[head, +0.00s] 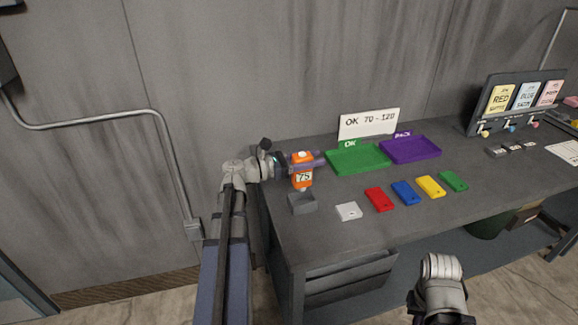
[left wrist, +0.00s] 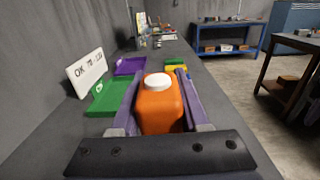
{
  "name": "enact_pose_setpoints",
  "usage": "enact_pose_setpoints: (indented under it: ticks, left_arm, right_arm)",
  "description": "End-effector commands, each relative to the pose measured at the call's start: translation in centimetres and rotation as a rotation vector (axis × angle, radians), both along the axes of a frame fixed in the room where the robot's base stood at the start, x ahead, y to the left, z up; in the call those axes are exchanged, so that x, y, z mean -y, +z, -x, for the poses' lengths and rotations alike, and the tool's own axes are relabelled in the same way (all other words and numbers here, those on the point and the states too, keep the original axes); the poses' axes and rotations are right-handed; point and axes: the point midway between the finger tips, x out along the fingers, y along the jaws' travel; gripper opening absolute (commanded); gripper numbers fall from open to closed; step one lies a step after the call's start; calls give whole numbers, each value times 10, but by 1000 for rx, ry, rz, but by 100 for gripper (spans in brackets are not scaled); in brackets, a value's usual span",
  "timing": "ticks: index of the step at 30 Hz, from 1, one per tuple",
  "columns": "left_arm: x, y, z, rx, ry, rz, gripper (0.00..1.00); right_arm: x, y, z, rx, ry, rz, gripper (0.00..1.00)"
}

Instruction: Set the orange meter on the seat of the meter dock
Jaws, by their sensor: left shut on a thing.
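A grey block-like holder (head: 302,203), which looks like the meter dock, stands on the bench just below and in front of the meter. The meter appears to be above it; the exact gap cannot be told. My right arm (head: 440,285) shows at the bottom, but its fingers are not visible.
A green tray (head: 357,171) and a purple tray (head: 436,157) lie behind, with an "OK 70-120" sign (head: 369,123). A row of white (head: 348,211), red (head: 379,199), blue (head: 405,193), yellow (head: 430,186) and green (head: 454,181) plates lies right of the dock.

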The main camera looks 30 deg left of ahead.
Motion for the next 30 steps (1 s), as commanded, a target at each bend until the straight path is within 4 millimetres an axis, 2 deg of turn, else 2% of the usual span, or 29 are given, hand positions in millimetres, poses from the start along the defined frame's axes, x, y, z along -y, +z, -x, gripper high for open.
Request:
enact_pose_setpoints:
  ticks: [3, 11, 24, 30]
  left_arm:
    - [4, -12, -2, 0, -14, 1, 0]
    - [4, -13, -2, 0, -15, 1, 0]
    - [4, -39, -2, 0, -15, 1, 0]
    - [4, -40, -2, 0, -15, 1, 0]
  right_arm:
    - [0, -12, 0, 0, 0, 0, 0]
    - [0, -13, 0, 0, 0, 0, 0]
    - [0, -39, 0, 0, 0, 0, 0]
    - [0, -40, 0, 0, 0, 0, 0]
